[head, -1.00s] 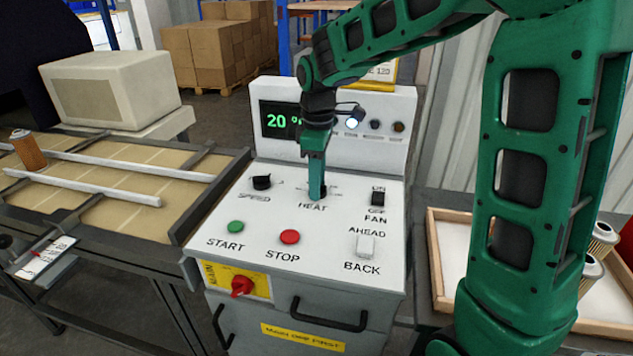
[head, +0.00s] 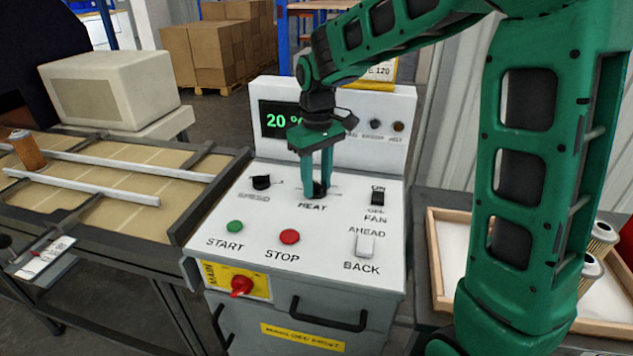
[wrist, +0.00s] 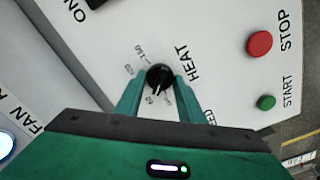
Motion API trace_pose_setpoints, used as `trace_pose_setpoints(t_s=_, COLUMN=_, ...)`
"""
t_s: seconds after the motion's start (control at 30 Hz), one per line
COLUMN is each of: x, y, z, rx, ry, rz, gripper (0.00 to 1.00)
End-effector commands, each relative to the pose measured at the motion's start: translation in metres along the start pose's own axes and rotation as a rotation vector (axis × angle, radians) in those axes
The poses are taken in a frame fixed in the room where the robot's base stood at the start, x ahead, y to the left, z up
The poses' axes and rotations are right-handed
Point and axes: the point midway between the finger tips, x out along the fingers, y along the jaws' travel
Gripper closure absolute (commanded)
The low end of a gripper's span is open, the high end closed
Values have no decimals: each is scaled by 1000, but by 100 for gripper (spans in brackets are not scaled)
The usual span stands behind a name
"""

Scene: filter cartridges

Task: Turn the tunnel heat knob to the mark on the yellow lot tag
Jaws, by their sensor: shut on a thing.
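The heat knob (wrist: 159,77) is a black round knob with a pale pointer line, set in the white panel above the word HEAT in the head view (head: 319,189). My gripper (head: 317,190) points down at the panel with its green fingers on both sides of the knob, shut on it. In the wrist view the fingers (wrist: 158,92) flank the knob, and its pointer line aims toward the lower scale numbers.
The display (head: 278,119) reads 20 and a partly hidden sign. The speed knob (head: 261,182), green START (head: 235,226), red STOP (head: 289,236) and fan switch (head: 377,196) surround the heat knob. A wooden tray (head: 433,250) stands at right.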

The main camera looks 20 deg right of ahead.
Motion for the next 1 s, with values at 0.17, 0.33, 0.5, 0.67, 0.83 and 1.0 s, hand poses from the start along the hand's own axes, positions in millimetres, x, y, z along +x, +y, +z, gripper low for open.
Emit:
trace_pose_setpoints(t_s=0.17, x=-1, y=0, z=0, rx=168, ry=1, rz=0, gripper=87)
trace_pose_setpoints(t_s=0.33, x=-1, y=1, z=0, rx=327, ry=2, rz=0, gripper=87)
trace_pose_setpoints(t_s=0.5, x=-1, y=1, z=0, rx=473, ry=2, rz=0, gripper=87)
trace_pose_setpoints(t_s=0.67, x=-1, y=1, z=0, rx=585, ry=2, rz=0, gripper=87)
trace_pose_setpoints(t_s=0.83, x=-1, y=1, z=0, rx=673, ry=2, rz=0, gripper=87)
trace_pose_setpoints(t_s=1.0, x=-1, y=2, z=0, rx=726, ry=3, rz=0, gripper=87)
